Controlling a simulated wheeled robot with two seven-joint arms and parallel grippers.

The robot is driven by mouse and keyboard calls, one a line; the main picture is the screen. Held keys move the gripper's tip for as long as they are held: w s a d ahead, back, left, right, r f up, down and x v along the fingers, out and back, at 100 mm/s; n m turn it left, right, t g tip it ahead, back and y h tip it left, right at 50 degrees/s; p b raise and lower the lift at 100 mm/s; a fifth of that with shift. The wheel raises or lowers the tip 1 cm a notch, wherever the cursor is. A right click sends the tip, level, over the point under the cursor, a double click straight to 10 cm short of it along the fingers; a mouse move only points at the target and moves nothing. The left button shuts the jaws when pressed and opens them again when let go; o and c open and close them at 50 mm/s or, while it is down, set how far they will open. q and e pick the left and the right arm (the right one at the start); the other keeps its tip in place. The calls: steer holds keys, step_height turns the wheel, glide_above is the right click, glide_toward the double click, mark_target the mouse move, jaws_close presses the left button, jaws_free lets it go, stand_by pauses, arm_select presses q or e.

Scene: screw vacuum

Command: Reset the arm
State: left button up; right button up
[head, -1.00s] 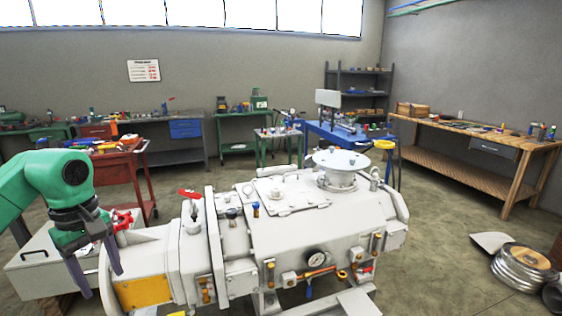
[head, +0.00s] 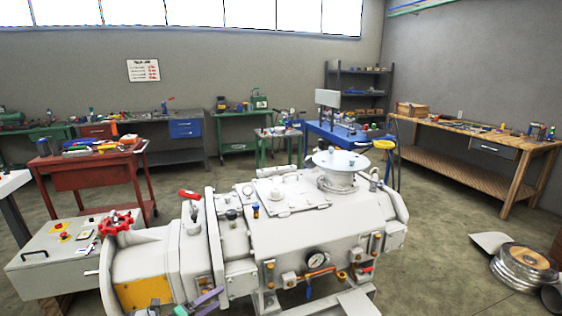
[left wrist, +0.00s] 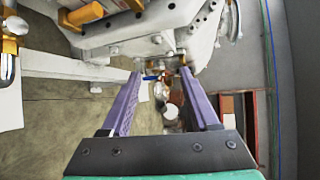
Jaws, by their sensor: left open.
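My left gripper (head: 197,304) shows only as finger parts at the bottom edge of the head view, in front of the lower left of the grey vacuum pump (head: 300,240). In the left wrist view the gripper (left wrist: 160,74) has its two purple fingers apart, with nothing held between them. The pump body (left wrist: 150,32) fills the top of that view, beyond the fingertips. The rest of the left arm is outside the head view. My right gripper is not in view.
A red valve wheel (head: 116,222) and a control box (head: 62,255) are at the left. A red tool cart (head: 90,175) stands behind them. A wooden bench (head: 470,150) and round metal parts (head: 522,268) are at the right. Open floor lies right of the pump.

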arm_select(q)
steer(key=s+a+f+n+g+y, duration=0.2)
steer(key=s+a+f+n+y, duration=0.2)
steer(key=s+f+n, duration=0.7)
steer(key=s+a+f+n+g+y, duration=0.2)
steer(key=s+a+f+n+y, duration=0.45)
steer(key=f, duration=0.85)
steer(key=s+d+f+n+g, duration=0.1)
steer(key=s+f+n+g, duration=0.1)
steer(key=s, duration=0.8)
steer(key=s+d+f+n+g+h, duration=0.1)
steer(key=s+f, duration=0.4)
steer(key=s, duration=0.6)
steer(key=s+d+f+n+g, duration=0.2)
steer(key=s+f+n+g, duration=0.2)
steer(key=s, duration=0.7)
steer(key=shift+d, duration=0.15)
